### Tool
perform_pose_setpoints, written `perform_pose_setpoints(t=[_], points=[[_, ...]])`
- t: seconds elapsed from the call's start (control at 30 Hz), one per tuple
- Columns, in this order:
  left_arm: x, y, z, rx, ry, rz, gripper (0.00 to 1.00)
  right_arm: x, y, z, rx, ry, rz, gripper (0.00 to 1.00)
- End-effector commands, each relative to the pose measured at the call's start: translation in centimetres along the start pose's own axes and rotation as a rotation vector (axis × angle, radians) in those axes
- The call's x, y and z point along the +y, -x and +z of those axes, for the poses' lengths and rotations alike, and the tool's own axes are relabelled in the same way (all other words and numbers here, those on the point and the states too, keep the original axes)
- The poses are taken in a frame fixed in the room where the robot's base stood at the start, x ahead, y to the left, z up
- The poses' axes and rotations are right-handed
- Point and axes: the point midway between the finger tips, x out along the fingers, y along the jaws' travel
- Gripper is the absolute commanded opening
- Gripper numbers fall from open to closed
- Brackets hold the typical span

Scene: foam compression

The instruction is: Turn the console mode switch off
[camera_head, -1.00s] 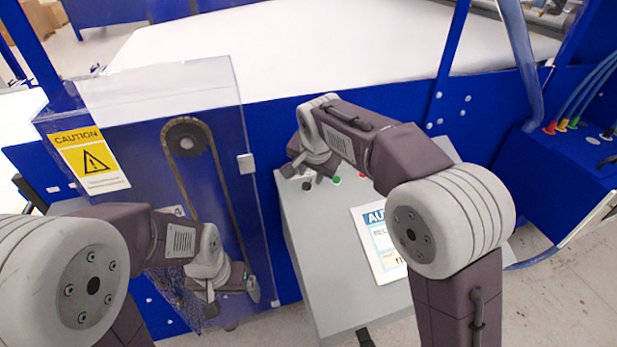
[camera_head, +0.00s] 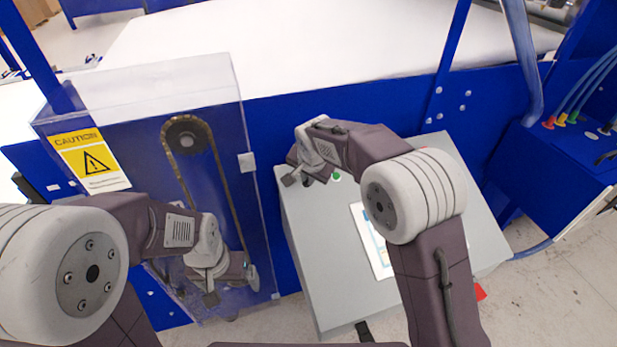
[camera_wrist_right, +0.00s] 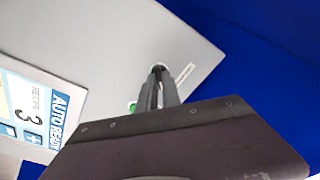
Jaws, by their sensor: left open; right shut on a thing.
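The grey console (camera_head: 330,270) has a sloped top face, which also shows in the wrist view (camera_wrist_right: 110,40). The mode switch (camera_wrist_right: 158,68) is a small dark knob near the console's far edge, mostly hidden by my fingers. My right gripper (camera_wrist_right: 157,80) is shut on it; in the head view the right gripper (camera_head: 300,178) covers the console's far left corner. The switch's exact angle cannot be told. A white label (camera_wrist_right: 185,73) lies beside it. My left gripper (camera_head: 212,295) is open and empty, low near the clear guard.
A green button (camera_head: 336,177) sits close to my right gripper and also shows in the wrist view (camera_wrist_right: 131,107). A display panel (camera_head: 368,240) is on the console, partly behind my right arm. The clear guard (camera_head: 225,130) with a caution sign (camera_head: 90,160) covers a belt drive at left.

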Motion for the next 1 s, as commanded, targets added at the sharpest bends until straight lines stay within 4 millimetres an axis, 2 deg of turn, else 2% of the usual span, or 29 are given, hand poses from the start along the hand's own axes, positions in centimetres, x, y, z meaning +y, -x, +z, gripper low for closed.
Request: perform_pose_setpoints(t=[0.37,1.0], points=[[0.0,-0.12,0.01,0.0,0.0,0.0,0.94,0.13,-0.16,0.17,-0.004,0.102,-0.008,0.0],[0.0,0.26,-0.03,0.0,0.0,0.0,0.94,0.18,-0.14,0.21,-0.009,0.676,-0.073,0.0]])
